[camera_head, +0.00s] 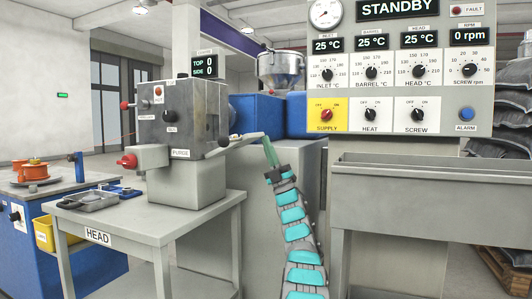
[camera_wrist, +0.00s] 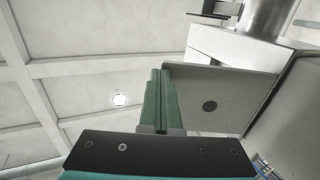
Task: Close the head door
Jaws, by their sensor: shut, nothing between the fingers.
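The head is a grey block (camera_head: 180,112) on a table marked HEAD, with a lower part labelled PURGE. A thin light plate (camera_head: 243,139) sticks out from its right side, with a dark knob near its middle; it looks like the head door standing open. My gripper (camera_head: 266,142) is at the plate's outer right end, with its green fingers pointing up. In the wrist view my gripper (camera_wrist: 160,72) is shut and empty. A grey panel with a dark round spot (camera_wrist: 225,88) lies right behind and beside the fingers; I cannot tell whether they touch.
The HEAD table (camera_head: 97,218) stands below the block. A control panel (camera_head: 413,85) and a grey trough (camera_head: 430,180) stand to the right. A red knob (camera_head: 128,161) juts from the block's left side. A blue bench (camera_head: 85,270) is at the left.

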